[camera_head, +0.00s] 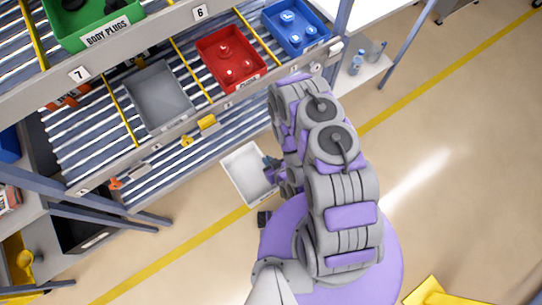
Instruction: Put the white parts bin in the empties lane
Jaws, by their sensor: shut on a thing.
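The white parts bin (246,178) is held out over the floor just in front of the flow rack, left of my arm. It looks empty. My gripper (270,168) is at the bin's right side, shut on its rim; my arm hides part of the fingers. The flow rack (75,165) has roller lanes on an upper level and a lower level of rollers below. Which lane is the empties lane cannot be read from here.
A grey bin (158,96), a red bin (231,57), a blue bin (296,28) and a green "BODY PLUGS" bin (95,22) sit in the rack. Yellow dividers separate lanes. A rack post (85,187) stands at left. The floor at right (455,150) is open.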

